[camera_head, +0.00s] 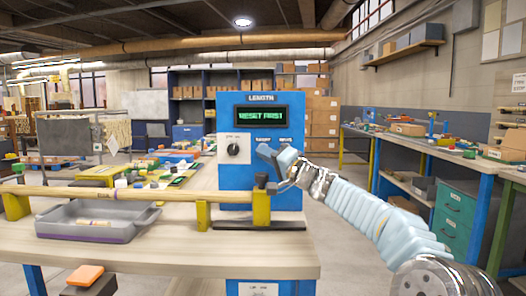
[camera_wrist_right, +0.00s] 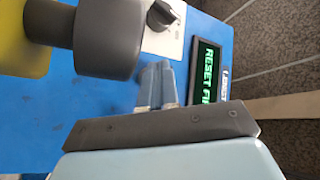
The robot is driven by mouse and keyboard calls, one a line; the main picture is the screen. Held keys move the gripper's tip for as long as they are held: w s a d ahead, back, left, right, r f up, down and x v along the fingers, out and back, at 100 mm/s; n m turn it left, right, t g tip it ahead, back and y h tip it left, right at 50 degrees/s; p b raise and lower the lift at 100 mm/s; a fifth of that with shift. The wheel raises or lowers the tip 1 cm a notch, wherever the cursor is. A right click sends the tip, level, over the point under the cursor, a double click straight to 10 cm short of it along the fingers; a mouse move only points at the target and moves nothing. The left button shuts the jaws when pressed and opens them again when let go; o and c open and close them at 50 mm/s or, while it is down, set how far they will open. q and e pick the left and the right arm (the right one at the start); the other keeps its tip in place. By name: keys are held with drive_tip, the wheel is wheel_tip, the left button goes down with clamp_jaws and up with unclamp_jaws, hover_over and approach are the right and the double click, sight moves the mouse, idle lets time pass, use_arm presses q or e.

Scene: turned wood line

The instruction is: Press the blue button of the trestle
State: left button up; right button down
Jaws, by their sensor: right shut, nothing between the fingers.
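The trestle's blue panel (camera_head: 235,175) stands upright at the back of the wooden bench and is headed LENGTH. Its green-lit display (camera_head: 262,114) reads RESET FIRST; it also shows in the right wrist view (camera_wrist_right: 208,68). A dark knob on a white plate (camera_head: 234,149) sits at its left. My right gripper (camera_head: 263,150) is in front of the panel's right half, below two small labels. In the right wrist view its fingers (camera_wrist_right: 157,84) are together and empty, pointing at the panel. I cannot make out the blue button; the gripper covers part of the panel. My left gripper is out of view.
A grey tray (camera_head: 85,217) lies on the bench at left. An orange block (camera_head: 86,275) is at the front. Side benches stand further back.

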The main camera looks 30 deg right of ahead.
drive_tip(key=shift+w+d, duration=0.2)
drive_tip(key=shift+w, duration=0.1)
idle(0.7)
drive_tip(key=shift+s+a+b, duration=0.45)
drive_tip(key=shift+s+b, duration=0.2)
drive_tip(key=shift+b, duration=0.15)
